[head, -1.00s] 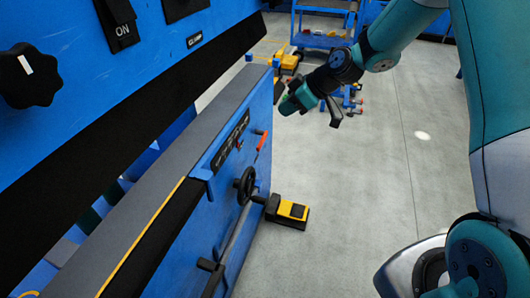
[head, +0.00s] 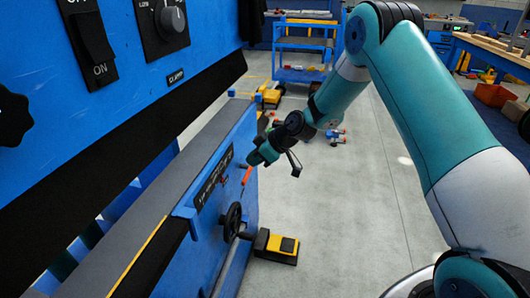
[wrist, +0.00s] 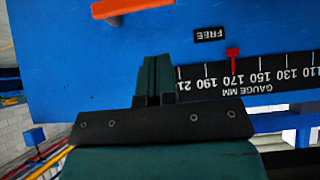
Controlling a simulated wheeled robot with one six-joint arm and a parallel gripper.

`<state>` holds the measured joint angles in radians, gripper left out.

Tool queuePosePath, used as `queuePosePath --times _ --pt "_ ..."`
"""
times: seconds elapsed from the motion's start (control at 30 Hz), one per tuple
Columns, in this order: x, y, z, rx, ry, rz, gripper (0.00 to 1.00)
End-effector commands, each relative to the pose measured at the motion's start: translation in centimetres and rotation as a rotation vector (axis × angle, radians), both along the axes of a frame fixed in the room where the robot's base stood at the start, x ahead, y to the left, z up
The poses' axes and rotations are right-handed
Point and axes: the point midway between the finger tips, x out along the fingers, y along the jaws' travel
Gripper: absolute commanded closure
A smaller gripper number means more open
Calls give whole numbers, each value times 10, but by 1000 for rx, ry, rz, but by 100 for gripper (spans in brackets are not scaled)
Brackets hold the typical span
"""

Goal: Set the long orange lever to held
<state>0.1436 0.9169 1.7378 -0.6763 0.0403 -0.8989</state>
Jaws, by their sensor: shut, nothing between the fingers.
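The long orange lever (head: 247,175) is on the front face of the blue machine, just below my gripper in the head view. In the wrist view the orange lever (wrist: 132,6) lies roughly level across the top edge, partly cut off. My gripper (head: 256,158) is close to the panel above the lever. In the wrist view my gripper (wrist: 156,62) is shut and empty, its fingertips pointing up the picture, below and apart from the lever. An upside-down FREE label (wrist: 210,35) is right of the fingers. No held label is readable.
A gauge scale (wrist: 255,83) with a red pointer (wrist: 233,58) runs along the panel. A black handwheel (head: 230,222) and a yellow foot pedal (head: 276,246) are below.

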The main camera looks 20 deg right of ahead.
Motion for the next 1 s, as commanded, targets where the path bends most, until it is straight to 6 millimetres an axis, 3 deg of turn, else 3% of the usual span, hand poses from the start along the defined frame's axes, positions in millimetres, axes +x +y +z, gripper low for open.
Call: queuePosePath --times 0.1,0.4,1.0 --pt "10 15 -18 1 -1 3 100" --pt "9 12 -52 0 1 -1 100" --pt "8 11 -57 -14 -21 -2 100"
